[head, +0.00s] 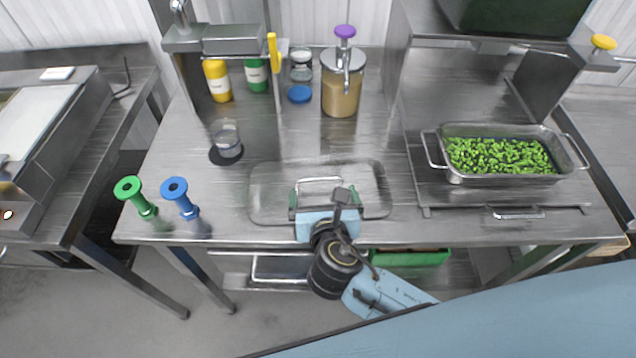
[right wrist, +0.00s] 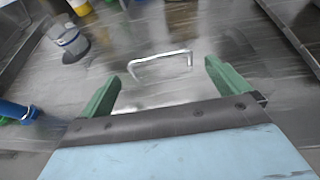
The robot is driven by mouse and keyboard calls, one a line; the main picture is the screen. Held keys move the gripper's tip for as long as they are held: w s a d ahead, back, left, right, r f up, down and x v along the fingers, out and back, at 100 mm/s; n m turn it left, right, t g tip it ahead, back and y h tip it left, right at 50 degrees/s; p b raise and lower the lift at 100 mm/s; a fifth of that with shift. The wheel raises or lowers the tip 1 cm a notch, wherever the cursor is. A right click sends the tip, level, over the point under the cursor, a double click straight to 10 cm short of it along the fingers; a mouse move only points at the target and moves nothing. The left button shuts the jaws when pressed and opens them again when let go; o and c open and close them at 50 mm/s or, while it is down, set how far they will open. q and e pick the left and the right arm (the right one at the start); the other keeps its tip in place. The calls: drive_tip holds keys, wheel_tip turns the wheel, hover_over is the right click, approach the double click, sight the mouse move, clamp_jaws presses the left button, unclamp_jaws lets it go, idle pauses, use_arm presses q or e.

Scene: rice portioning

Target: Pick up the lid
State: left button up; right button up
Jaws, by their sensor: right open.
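The lid (head: 270,180) is a flat metal rectangle with rounded corners, lying on the metal table in the middle. Its wire handle (head: 318,181) stands up near its centre and also shows in the right wrist view (right wrist: 160,65). My right gripper (head: 322,205) is over the lid's front part, just on the near side of the handle. Its green fingers (right wrist: 160,85) are spread wide, and the handle appears beyond them and between them, not gripped. Whether the fingers touch the lid is not clear. My left gripper is not in view.
A metal pan of green vegetables (head: 500,157) stands at the right. A small clear cup (head: 227,140) on a dark coaster is left of the lid. A green stand (head: 136,197) and a blue stand (head: 180,197) are at the left front. Bottles and a pump jar (head: 341,85) are behind.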

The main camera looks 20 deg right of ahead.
sight(320, 180)
drive_tip(key=x, duration=0.2)
drive_tip(key=shift+w+f, duration=0.25)
drive_tip(key=shift+w, duration=0.1)
drive_tip(key=shift+w+d+f, duration=0.1)
drive_tip(key=shift+w+f, duration=0.05)
drive_tip(key=shift+w, duration=0.2)
drive_tip(key=b+x, duration=0.1)
drive_tip(key=x, duration=0.4)
drive_tip(key=shift+w, duration=0.2)
drive_tip(key=shift+c, duration=0.4)
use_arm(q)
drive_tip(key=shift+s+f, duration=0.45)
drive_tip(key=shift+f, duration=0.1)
use_arm(e)
drive_tip(key=c, duration=0.9)
